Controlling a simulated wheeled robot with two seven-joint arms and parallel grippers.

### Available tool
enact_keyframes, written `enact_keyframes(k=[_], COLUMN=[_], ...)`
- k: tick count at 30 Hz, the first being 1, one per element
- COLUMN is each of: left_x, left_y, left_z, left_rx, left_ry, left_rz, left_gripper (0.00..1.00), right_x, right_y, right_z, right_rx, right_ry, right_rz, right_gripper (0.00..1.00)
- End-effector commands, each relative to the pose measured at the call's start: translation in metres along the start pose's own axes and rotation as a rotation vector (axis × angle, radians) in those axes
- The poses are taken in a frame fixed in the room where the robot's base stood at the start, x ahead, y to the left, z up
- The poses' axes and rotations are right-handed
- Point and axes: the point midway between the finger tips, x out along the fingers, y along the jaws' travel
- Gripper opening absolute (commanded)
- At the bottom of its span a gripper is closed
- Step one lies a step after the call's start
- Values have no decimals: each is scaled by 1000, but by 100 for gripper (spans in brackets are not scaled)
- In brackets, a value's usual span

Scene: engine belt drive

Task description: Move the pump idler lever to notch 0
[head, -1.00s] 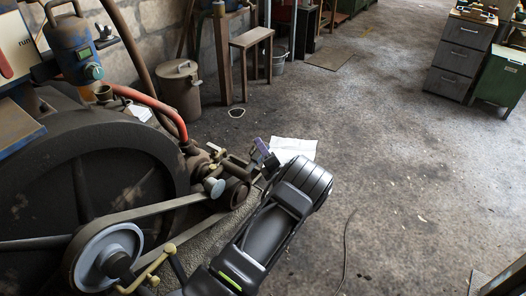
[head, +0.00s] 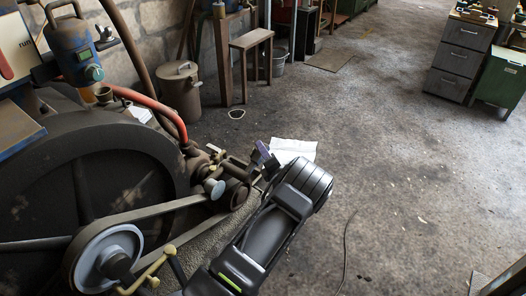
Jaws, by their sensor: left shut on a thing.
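My left gripper (head: 268,167) is at the pump end of the belt drive, largely hidden behind my own dark wrist. It is shut on a small purple-grey piece (head: 260,152), which looks like the handle of the pump idler lever. The lever's arm and its notches are too small and covered to read. A pale round knob (head: 214,188) stands on the dark pump fittings just left of the gripper. The belt (head: 165,210) runs from the pump side to a grey pulley (head: 106,257) at the lower left. My right gripper is not in view.
A large dark flywheel (head: 75,175) fills the left side. A red hose (head: 158,107) curves above the pump. A brass-coloured rod (head: 150,270) stands near the pulley. White paper (head: 293,150) lies on the floor behind the gripper. The floor to the right is open.

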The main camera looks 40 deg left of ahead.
Motion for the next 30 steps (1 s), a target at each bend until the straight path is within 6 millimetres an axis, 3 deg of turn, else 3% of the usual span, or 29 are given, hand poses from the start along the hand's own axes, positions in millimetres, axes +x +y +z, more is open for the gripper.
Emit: enact_keyframes(k=[25,30], left_x=[0,-1], left_y=[-1,-9], left_z=[0,-3], left_rx=[1,87], left_ry=[1,18], left_rz=[-3,-52], left_gripper=[0,0], right_x=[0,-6], right_y=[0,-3], right_z=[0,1], right_rx=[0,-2], right_ry=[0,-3], right_rz=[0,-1], right_gripper=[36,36])
